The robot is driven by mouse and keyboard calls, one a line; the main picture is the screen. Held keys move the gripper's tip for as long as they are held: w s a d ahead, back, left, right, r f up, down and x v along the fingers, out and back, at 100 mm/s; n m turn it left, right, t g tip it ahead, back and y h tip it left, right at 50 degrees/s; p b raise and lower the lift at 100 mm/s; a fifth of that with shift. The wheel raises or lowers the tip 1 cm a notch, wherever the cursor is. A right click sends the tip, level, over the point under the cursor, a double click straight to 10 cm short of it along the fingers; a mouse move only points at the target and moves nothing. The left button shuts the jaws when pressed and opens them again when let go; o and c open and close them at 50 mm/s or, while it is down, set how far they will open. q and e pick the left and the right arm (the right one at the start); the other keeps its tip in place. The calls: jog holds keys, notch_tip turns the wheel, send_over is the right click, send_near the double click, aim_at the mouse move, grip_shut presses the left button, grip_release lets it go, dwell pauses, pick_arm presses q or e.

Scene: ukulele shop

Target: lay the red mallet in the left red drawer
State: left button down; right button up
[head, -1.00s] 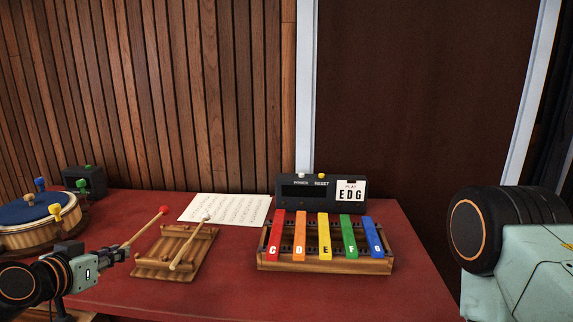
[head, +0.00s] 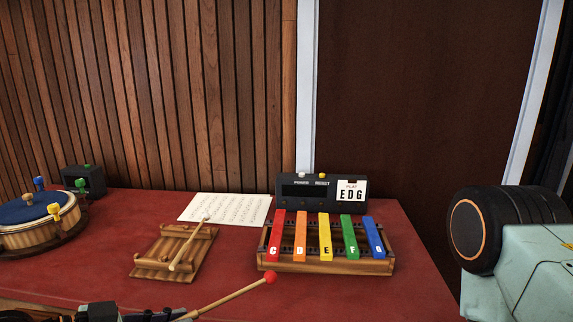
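The red mallet (head: 233,296) has a red ball head and a thin wooden handle. It is in the head view at the bottom, its head toward the upper right, just left of and in front of the xylophone. My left gripper (head: 172,315) is at the bottom edge, partly cut off, and is shut on the handle's lower left end. The left red drawer is not in view. My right gripper is not in view; only part of my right arm shows at the right.
A wooden mallet rest (head: 150,259) with a pale mallet (head: 188,246) stands left of the xylophone (head: 325,267) on the red tabletop (head: 110,279). A drum (head: 25,233) is at the left. A sheet of music (head: 235,208) and a dark display box (head: 290,191) are behind.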

pick_arm(q)
jog(key=s+d+f, duration=0.1)
jog(key=s+f, duration=0.2)
jog(key=f, duration=0.4)
jog(key=shift+s+f+m+h, duration=0.25)
jog(key=shift+m+h, duration=0.05)
jog(key=shift+m, duration=0.1)
jog(key=shift+d, duration=0.2)
